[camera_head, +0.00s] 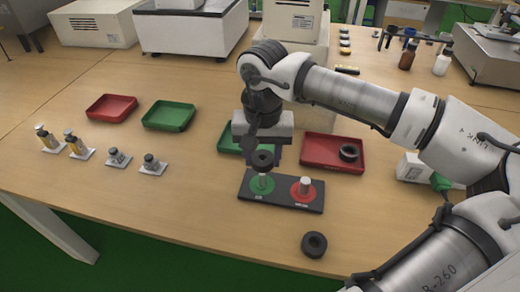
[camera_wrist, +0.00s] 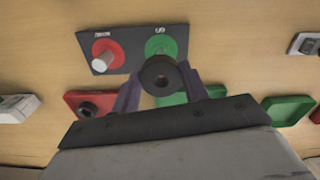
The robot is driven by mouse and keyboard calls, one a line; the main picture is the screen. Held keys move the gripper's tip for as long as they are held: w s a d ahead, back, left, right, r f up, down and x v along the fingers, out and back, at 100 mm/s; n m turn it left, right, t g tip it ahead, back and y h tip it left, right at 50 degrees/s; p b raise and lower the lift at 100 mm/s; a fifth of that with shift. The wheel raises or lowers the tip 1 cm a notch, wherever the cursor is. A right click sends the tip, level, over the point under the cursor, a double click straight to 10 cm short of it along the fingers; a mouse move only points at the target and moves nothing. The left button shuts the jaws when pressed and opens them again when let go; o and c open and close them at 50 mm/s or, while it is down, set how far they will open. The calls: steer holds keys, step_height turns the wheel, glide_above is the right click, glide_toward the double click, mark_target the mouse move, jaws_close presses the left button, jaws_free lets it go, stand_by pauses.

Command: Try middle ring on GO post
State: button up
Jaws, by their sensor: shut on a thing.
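My gripper (camera_wrist: 161,88) is shut on a black ring (camera_head: 263,159), which also shows between the fingers in the wrist view (camera_wrist: 161,85). In the head view the ring is at or just above the top of the pale GO post (camera_head: 262,181), on the green disc (camera_head: 257,190) of the dark gauge plate (camera_head: 286,204). I cannot tell whether ring and post touch. In the wrist view the ring overlaps the near edge of the green disc (camera_wrist: 161,44), and the post is hidden. The other pale post (camera_head: 305,186) stands bare on the red disc (camera_wrist: 117,60).
A black ring (camera_head: 314,245) lies on the table in front of the plate. Another (camera_head: 349,153) is in the red tray (camera_head: 318,160) at right. A green tray (camera_head: 228,140) is partly behind my gripper. More trays and small parts stand at left.

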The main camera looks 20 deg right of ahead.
mark_target(262, 161)
steer(key=shift+f+b, duration=0.4)
steer(key=shift+f, duration=0.55)
steer(key=shift+f+b, duration=0.65)
steer(key=shift+f, duration=0.1)
steer(key=shift+r, duration=0.2)
steer(key=shift+r+p, duration=0.95)
steer(key=shift+r, duration=0.55)
